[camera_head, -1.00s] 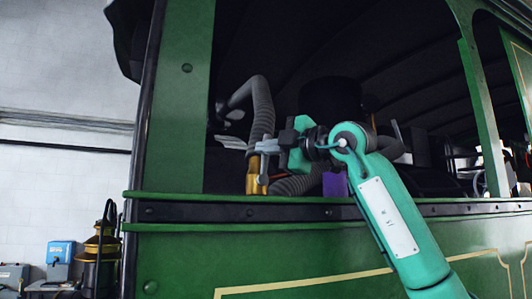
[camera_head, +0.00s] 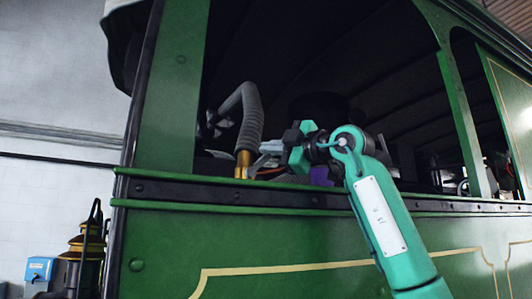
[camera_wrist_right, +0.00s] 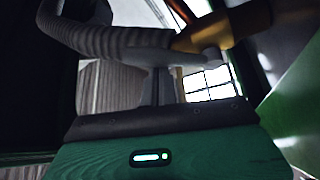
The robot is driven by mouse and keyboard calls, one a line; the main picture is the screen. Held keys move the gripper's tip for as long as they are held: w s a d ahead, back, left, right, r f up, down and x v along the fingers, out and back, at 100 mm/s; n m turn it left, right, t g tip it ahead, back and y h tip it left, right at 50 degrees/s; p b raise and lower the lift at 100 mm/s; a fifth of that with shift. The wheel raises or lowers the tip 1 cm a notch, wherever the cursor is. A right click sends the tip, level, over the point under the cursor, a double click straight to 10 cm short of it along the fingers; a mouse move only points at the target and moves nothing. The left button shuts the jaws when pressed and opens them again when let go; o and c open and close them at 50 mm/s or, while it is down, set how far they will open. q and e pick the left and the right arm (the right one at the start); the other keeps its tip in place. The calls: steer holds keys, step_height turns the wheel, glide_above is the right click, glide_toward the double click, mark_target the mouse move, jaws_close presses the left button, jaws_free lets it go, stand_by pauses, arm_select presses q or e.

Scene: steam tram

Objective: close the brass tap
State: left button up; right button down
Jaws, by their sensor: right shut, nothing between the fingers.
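The brass tap (camera_head: 243,163) stands upright just inside the green window ledge in the head view, at the lower end of a grey ribbed hose. In the right wrist view its brass body (camera_wrist_right: 235,27) slants across the top right. A pale grey rounded part (camera_wrist_right: 211,57) sits below it; I cannot tell whether it is the tap's lever. My right gripper (camera_head: 259,158) is shut and empty, its fingertips close to the tap's right side. Whether they touch the tap is unclear. The fingers (camera_wrist_right: 158,88) also show in the wrist view. My left gripper is out of view.
The ribbed hose (camera_head: 250,120) arches above the tap. The green ledge (camera_head: 300,197) runs just below my gripper, and a green post (camera_head: 175,90) stands to the left. A purple object (camera_head: 320,175) is behind the gripper. The cab interior is dark.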

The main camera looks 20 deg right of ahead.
steer(key=shift+d+f+b, duration=0.3)
steer(key=shift+d, duration=0.1)
stand_by(0.5)
